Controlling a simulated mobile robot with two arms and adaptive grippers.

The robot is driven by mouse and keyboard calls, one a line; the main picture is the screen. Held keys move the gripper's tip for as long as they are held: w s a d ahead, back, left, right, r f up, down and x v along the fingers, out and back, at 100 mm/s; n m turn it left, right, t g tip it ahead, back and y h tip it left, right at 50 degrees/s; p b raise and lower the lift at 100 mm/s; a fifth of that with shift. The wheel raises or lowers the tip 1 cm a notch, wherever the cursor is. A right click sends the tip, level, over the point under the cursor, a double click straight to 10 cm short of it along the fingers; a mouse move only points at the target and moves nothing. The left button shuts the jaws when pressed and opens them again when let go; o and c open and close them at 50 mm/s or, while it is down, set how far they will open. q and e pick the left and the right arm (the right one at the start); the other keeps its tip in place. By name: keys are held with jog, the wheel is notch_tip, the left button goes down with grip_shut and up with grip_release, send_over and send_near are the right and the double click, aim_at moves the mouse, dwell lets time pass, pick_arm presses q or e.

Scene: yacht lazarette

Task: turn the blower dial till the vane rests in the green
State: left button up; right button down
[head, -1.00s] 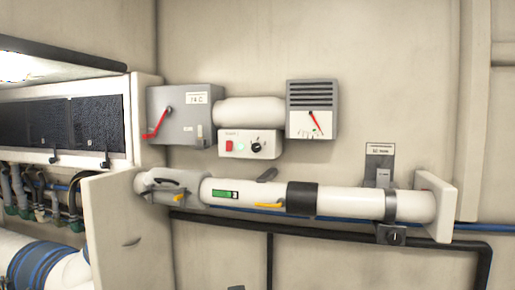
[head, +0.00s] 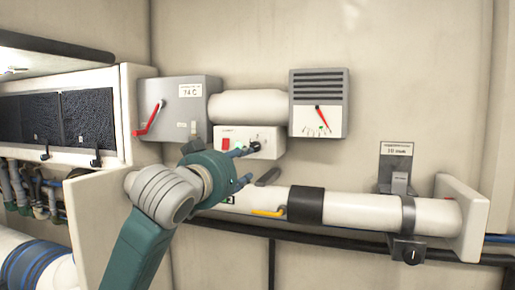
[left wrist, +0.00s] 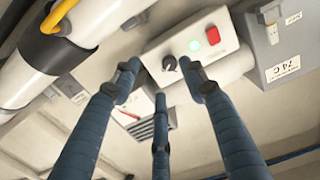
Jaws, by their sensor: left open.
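The blower dial (head: 254,146) is a black knob with a pale mark on a white control box (head: 272,142). The vane is a red needle (head: 321,116) on the grey-framed vent gauge (head: 319,78), slanting down to the right. Its tip is over small marks; whether it is in the green is too small to tell. My left gripper (head: 243,166) is open, its blue fingers spread in front of the box, apparently empty. My right gripper is out of view.
A grey box with a red lever (head: 150,118) is left of the control box. A white pipe (head: 360,208) with a yellow handle (head: 268,212) runs below. A red switch (head: 226,144) sits left of the dial.

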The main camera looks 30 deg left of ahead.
aim_at(255, 148)
pick_arm(q)
jog(key=w+r+p, duration=0.1)
jog(key=w, duration=0.1)
jog(key=w+a+p, duration=0.1)
jog(key=w, duration=0.1)
jog(key=w+a+r+p, duration=0.1)
jog(key=w+p, duration=0.1)
jog(key=shift+w+r, duration=0.25)
jog(key=shift+r, duration=0.05)
jog(key=p+x, duration=0.1)
jog(key=x, duration=0.2)
jog(key=shift+w+f, duration=0.1)
jog(key=shift+f, duration=0.05)
jog(key=c, duration=0.9)
grip_shut()
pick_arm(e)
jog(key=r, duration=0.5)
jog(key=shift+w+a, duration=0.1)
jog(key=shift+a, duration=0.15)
